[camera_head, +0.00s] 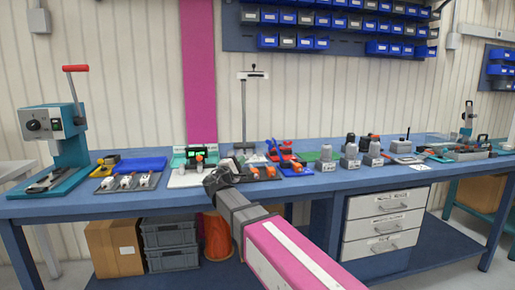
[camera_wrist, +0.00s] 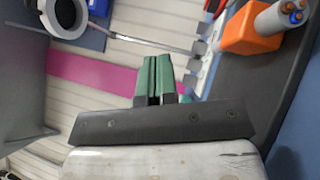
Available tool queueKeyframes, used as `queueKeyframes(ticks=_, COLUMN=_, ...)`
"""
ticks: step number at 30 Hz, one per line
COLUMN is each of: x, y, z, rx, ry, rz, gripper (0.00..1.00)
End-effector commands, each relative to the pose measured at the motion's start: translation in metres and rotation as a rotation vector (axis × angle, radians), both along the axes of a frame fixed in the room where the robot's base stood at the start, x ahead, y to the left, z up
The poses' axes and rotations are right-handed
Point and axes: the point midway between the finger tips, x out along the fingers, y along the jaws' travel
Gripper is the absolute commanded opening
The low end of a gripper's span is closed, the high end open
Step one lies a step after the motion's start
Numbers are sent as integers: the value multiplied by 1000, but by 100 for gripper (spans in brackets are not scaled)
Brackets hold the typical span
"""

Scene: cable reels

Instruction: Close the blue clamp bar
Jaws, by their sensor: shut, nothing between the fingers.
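A small fixture (camera_head: 294,171) with raised blue and red parts stands on the bench right of my gripper in the head view. A blue upright piece (camera_head: 271,145) on it may be the blue clamp bar; it is too small to tell surely. The clamp bar is not clearly identifiable in the wrist view.
An orange block (camera_wrist: 250,30) with grey cables shows close by in the wrist view. A white board (camera_head: 183,180) with small parts lies behind my gripper on the blue bench (camera_head: 150,200). A thin stand (camera_head: 244,115) rises behind. A teal press (camera_head: 68,145) is far left.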

Motion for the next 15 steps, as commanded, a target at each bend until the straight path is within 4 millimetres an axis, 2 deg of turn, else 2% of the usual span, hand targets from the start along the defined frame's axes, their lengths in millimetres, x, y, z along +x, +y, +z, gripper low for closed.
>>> queueKeyframes(ticks=5, x=16, y=-7, z=4, rx=1, ry=0, rz=-2, gripper=0)
queueKeyframes(ticks=15, x=70, y=-34, z=21, rx=0, ry=-1, rz=-2, gripper=0)
